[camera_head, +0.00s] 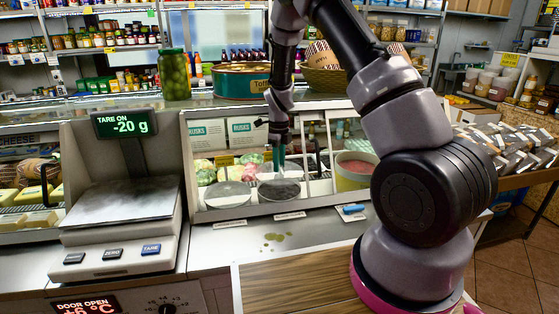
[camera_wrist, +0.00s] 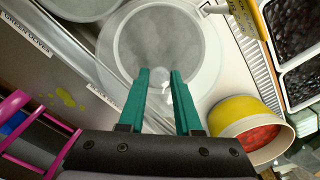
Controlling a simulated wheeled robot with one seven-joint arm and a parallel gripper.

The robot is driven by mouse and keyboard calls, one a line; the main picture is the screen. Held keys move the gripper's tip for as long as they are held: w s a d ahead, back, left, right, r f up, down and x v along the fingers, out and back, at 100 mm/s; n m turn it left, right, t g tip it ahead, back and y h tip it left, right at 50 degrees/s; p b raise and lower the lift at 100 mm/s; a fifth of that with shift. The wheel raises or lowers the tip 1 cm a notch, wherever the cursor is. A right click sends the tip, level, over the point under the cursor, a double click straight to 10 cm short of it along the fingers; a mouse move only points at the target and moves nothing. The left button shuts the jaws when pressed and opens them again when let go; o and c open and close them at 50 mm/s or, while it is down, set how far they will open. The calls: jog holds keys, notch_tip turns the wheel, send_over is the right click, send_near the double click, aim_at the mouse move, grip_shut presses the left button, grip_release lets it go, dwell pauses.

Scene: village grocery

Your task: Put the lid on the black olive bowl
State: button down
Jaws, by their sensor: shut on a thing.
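My gripper (camera_head: 275,168) reaches down into the glass-fronted counter case. In the wrist view its green fingers (camera_wrist: 160,76) are shut on the small knob of a round, see-through grey lid (camera_wrist: 160,42). The lid lies over a pale round bowl (camera_wrist: 210,72), whose rim shows around it. In the head view this bowl (camera_head: 279,201) is directly under my gripper. I cannot tell whether the lid rests on the rim or hangs slightly above it. The bowl's contents are hazy grey through the lid, and its front label is partly hidden.
A second grey-topped bowl (camera_head: 227,196) stands to the left, near the green olives label (camera_wrist: 27,33). A yellow-banded tub with red contents (camera_head: 355,172) stands to the right. The glass front panel (camera_wrist: 72,58) runs close by. A scale (camera_head: 123,205) stands on the left.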

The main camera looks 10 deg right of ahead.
aim_at(279, 175)
jog(key=shift+f, duration=2.7)
jog(key=shift+f, duration=0.15)
jog(key=shift+c, duration=0.2)
grip_release()
dwell(0.5)
jog(key=shift+r, duration=3.5)
